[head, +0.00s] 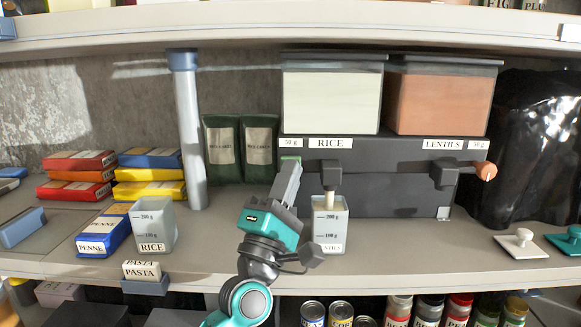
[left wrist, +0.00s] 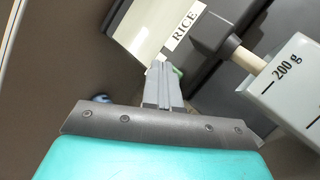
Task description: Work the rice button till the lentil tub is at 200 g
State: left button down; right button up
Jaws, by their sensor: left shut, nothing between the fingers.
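The rice bin (head: 331,100) sits on the dark dispenser (head: 385,185), beside the lentil bin (head: 440,103). My left gripper (head: 290,166) is shut and empty, its fingertips at the green rice button (head: 291,158), mostly hidden behind them. In the left wrist view the button (left wrist: 177,71) shows just beside the fingertips; contact is not certain. A pale column runs from the rice spout (head: 330,178) into the tub below. This tub (head: 329,228) has a partly hidden label ending in "NTILS" and 100 g and 200 g marks. Its fill level is unclear. My right gripper is out of view.
A rice tub (head: 153,226) stands left on the shelf (head: 400,262). An orange knob (head: 486,171) sits by the lentil spout (head: 444,176). Pasta boxes (head: 103,232), dark green bags (head: 241,145), a post (head: 187,130) and a black sack (head: 530,150) stand around. Shelf space below the lentil spout is clear.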

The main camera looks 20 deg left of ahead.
pick_arm(q)
jog(key=shift+s+d+p, duration=0.15)
jog(key=shift+s+p, duration=0.05)
jog(key=shift+s, duration=0.3)
jog(key=shift+s+d+p, duration=0.15)
jog(key=shift+s+p, duration=0.05)
jog(key=shift+s, duration=0.3)
jog(key=s, duration=0.2)
jog(key=s+d+p, duration=0.1)
jog(key=s, duration=0.1)
jog(key=shift+s+d, duration=0.2)
jog(key=shift+s, duration=0.2)
jog(key=shift+f, duration=0.1)
